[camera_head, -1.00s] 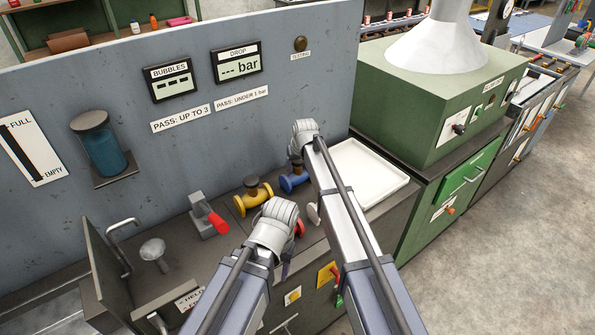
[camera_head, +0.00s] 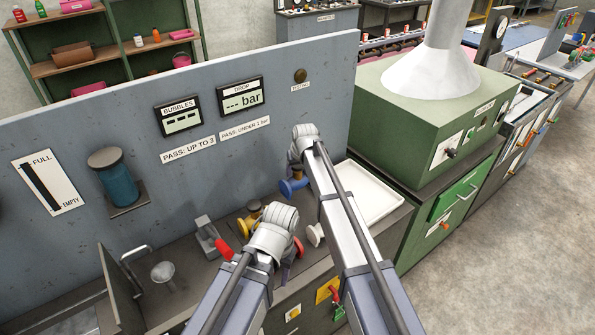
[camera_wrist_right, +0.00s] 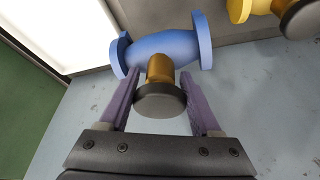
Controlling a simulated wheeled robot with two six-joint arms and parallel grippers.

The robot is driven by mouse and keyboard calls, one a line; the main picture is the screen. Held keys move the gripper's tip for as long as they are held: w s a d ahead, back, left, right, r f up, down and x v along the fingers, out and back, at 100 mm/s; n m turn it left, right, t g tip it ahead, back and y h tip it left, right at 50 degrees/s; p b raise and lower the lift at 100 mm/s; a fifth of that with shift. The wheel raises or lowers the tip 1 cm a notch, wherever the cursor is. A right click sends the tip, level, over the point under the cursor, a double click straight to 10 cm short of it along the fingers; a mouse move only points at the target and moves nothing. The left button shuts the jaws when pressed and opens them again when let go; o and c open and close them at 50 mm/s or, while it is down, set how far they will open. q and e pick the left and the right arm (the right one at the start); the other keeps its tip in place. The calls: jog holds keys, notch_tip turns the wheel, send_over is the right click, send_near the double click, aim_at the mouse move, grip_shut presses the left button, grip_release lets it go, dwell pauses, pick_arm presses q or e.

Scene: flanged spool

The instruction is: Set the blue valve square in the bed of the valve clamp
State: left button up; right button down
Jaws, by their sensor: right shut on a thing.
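The blue valve (camera_head: 291,187) shows left of my right wrist in the head view, partly hidden by it. In the right wrist view, the blue valve (camera_wrist_right: 168,50) has flanged ends, a brass neck and a dark round cap. My right gripper (camera_wrist_right: 160,75) is shut on it, with its fingers either side of the neck and cap. The valve appears raised off the bench. The valve clamp (camera_head: 206,236), grey with a red handle (camera_head: 224,249), stands on the bench to the left. My left gripper (camera_head: 286,270) is over the bench front; its fingers are mostly hidden.
A yellow valve (camera_head: 250,219) stands between the clamp and my left wrist, partly covered. A red valve (camera_head: 298,248) is behind my left wrist. A white tray (camera_head: 385,213) lies right of my right arm. The upright grey panel (camera_head: 245,165) bounds the bench's back. A funnel (camera_head: 163,272) stands left.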

jog(key=shift+r, duration=0.55)
notch_tip(320, 180, down, 4)
jog(key=b, duration=0.3)
jog(key=shift+r, duration=0.25)
jog(key=shift+r, duration=0.1)
